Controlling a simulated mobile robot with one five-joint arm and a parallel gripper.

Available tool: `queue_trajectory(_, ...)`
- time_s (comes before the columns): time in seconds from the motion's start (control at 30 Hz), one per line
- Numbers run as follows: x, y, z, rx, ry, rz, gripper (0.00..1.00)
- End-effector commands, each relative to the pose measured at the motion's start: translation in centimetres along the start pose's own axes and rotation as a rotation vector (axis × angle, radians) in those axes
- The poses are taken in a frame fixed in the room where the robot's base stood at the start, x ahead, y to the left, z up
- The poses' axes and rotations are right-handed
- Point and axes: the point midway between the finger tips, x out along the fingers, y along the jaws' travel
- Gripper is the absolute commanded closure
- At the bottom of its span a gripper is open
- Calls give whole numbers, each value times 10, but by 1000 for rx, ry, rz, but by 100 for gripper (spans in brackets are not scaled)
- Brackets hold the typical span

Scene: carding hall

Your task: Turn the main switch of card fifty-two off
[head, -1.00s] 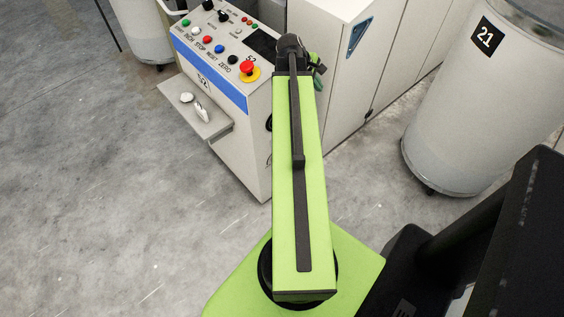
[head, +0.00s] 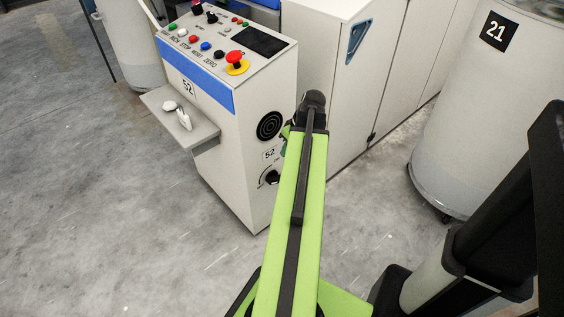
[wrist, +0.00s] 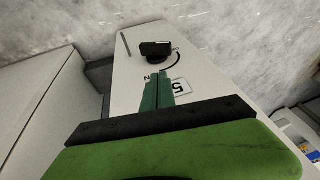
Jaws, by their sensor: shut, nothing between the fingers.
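The main switch is a black rotary knob (head: 272,177) low on the side panel of the card fifty-two control cabinet (head: 228,172), under a "52" plate (head: 269,154). In the wrist view the knob (wrist: 155,50) shows just beyond my fingertips, with a curved line and small lettering beside it. I cannot tell which mark it points to. My gripper (wrist: 157,82) is shut and empty, its green fingers in front of the panel, apart from the knob in the picture. They partly cover the number plate (wrist: 181,87). In the head view my arm hides most of the gripper.
The cabinet top has several buttons and a red emergency stop (head: 236,60). A shelf (head: 183,121) with small white items juts from its front. A round black grille (head: 269,126) sits above the plate. A can marked 21 (head: 462,130) stands right. The floor in front is clear.

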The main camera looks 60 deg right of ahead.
Motion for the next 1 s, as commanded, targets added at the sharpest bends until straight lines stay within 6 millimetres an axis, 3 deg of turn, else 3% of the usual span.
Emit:
queue_trajectory(0.47, 104, 6, 6, 5, 0, 3, 100)
queue_trajectory(0.53, 114, -1, 11, 5, 0, 3, 100)
queue_trajectory(0.7, 127, -8, 14, 6, 1, 4, 100)
queue_trajectory(0.97, 125, -9, 13, 7, 1, 4, 100)
queue_trajectory(1.0, 124, 0, 12, 12, 1, 5, 100)
